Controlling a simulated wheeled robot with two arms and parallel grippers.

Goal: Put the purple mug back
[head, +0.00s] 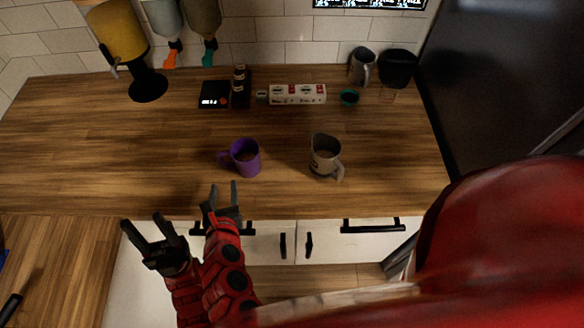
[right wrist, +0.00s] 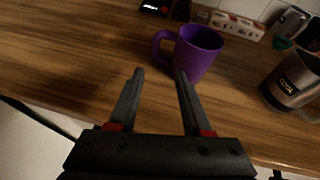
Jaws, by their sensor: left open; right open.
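The purple mug (head: 247,166) stands upright on the wooden counter near its front edge, with its handle to the left. It also shows in the right wrist view (right wrist: 196,57), just beyond my right fingertips and apart from them. My right gripper (head: 223,188) is open and empty at the counter's front edge, pointing toward the mug. In the right wrist view its two fingers (right wrist: 159,74) are spread with bare counter between them. My left gripper (head: 141,219) is open and empty, to the left of the right one and in front of the counter edge.
A metal pitcher (head: 323,160) stands right of the mug. The left counter (head: 70,140) is clear.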

